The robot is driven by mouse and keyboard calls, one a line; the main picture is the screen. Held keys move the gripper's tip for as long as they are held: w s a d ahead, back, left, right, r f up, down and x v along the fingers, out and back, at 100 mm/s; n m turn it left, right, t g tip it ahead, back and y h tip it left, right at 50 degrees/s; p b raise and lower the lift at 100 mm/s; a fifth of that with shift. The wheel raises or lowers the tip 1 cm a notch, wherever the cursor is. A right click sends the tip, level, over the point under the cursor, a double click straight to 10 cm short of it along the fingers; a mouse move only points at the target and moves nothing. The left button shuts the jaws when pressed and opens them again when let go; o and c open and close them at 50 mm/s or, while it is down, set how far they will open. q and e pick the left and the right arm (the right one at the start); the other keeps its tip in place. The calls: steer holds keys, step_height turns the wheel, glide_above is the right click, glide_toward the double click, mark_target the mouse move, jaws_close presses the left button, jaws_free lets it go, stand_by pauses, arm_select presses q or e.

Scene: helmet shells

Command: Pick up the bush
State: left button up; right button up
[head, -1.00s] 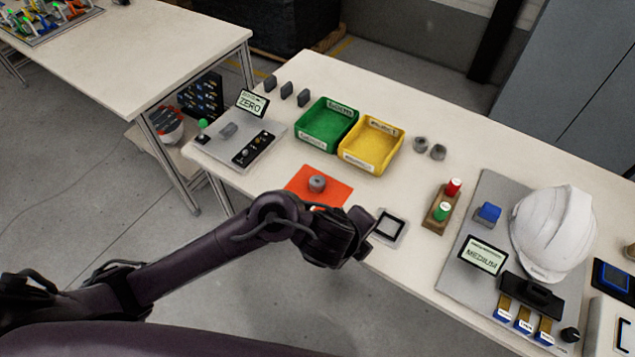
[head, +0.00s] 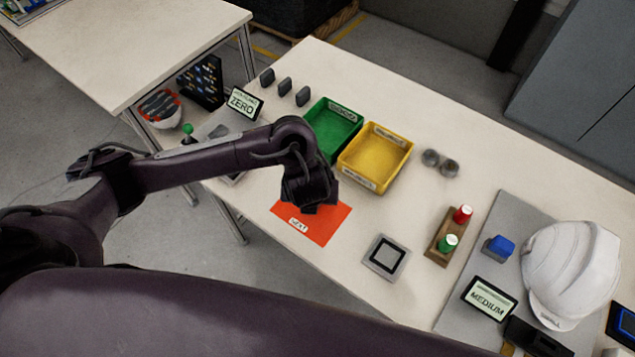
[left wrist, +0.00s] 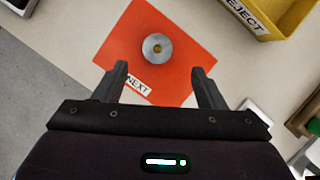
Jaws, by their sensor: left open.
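The bush (left wrist: 157,47) is a short grey cylinder with a central hole. In the left wrist view it stands on the orange mat (left wrist: 185,78) marked NEXT, which also shows in the head view (head: 330,228). My left gripper (left wrist: 159,74) is open and empty, its two fingers pointing toward the mat on either side of the bush's line, with the bush ahead of the fingertips. In the head view my left gripper (head: 312,203) hangs over the mat and hides the bush. My right gripper is not in view.
A green bin (head: 314,128) and a yellow bin (head: 404,162), labelled REJECT, stand just behind the mat. Two grey cylindrical pieces (head: 430,157) sit right of the yellow bin. A square plate with a black frame (head: 374,265) lies right of the mat. A white helmet (head: 570,265) stands far right.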

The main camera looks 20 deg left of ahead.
arm_select(q)
steer(key=x, duration=0.1)
steer(key=b+x, duration=0.1)
steer(key=x, duration=0.1)
steer(key=b+x, duration=0.1)
steer(key=shift+s+a+f, duration=0.2)
steer(key=shift+s+f, duration=0.05)
steer(key=shift+f, duration=0.15)
steer(key=shift+b+x, duration=0.45)
steer(key=shift+x, duration=0.7)
steer(key=shift+w+f, duration=0.15)
steer(key=shift+w, duration=0.1)
steer(key=c, duration=0.9)
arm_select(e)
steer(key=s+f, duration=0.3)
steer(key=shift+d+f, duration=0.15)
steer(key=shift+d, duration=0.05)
